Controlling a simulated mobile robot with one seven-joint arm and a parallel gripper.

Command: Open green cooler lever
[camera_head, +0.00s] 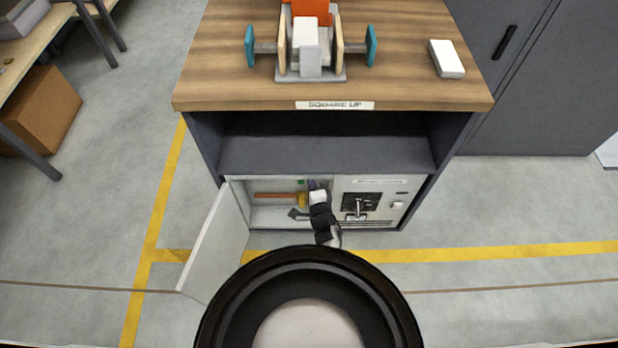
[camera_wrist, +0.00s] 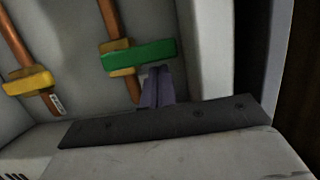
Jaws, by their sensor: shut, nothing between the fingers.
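The green lever (camera_wrist: 140,55) lies across a copper pipe in the wrist view, roughly crosswise to it. A small green spot (camera_head: 301,182) inside the open cabinet in the head view appears to be the same lever. A yellow handle part (camera_wrist: 116,47) shows behind it on the same pipe. My gripper (camera_wrist: 160,72) is shut and empty, with its grey-purple fingertips just below the right part of the green lever. I cannot tell whether they touch it. In the head view my arm reaches into the cabinet and mostly hides the gripper.
A second yellow lever (camera_wrist: 28,80) sits on another copper pipe at the left. The white cabinet door (camera_head: 217,245) stands open to the left. A panel with a dark latch (camera_head: 360,204) is right of the opening. The wooden bench top (camera_head: 215,80) is above.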

